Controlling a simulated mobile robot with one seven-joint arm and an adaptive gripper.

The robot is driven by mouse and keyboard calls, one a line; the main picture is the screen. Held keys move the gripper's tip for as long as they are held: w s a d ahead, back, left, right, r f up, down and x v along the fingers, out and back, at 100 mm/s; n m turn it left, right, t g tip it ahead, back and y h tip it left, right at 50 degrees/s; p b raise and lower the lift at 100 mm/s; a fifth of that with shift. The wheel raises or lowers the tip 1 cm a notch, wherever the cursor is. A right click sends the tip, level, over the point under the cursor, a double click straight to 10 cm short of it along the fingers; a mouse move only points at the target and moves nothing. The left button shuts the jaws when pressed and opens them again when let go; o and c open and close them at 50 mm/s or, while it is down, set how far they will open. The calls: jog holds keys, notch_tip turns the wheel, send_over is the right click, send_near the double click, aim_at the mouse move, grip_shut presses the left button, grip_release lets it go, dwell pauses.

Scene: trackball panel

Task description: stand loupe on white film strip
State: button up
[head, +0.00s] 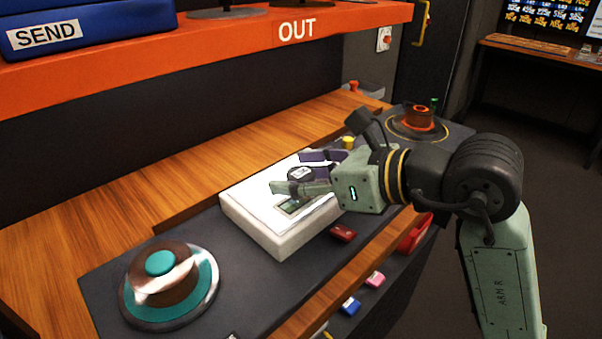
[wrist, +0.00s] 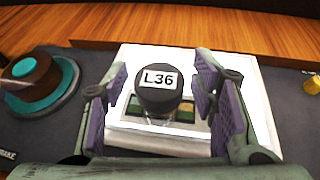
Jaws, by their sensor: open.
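The loupe (wrist: 158,98), a dark round-topped piece with a white "L36" label and a clear lower part, stands upright on a white light box (wrist: 262,90). It also shows in the head view (head: 299,174). My gripper (head: 290,172) is open, with its purple-padded fingers on either side of the loupe. In the wrist view, gaps show between the loupe and both pads. A film strip with a pale border and green and brown frames (wrist: 186,116) lies at the loupe's base, partly hidden by it. I cannot tell whether the loupe rests on it.
A teal-ringed trackball (head: 160,262) is at the panel's left, and an orange one (head: 417,118) is at the far right. A dark red piece (head: 343,233) lies in front. An orange shelf (head: 200,50) overhangs the back.

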jog(key=shift+r, duration=0.1)
jog(key=shift+r+p, duration=0.2)
jog(key=shift+p, duration=0.2)
jog(key=b+v, duration=0.3)
jog(key=v, duration=0.9)
jog(key=shift+f, duration=0.1)
dwell(0.7)
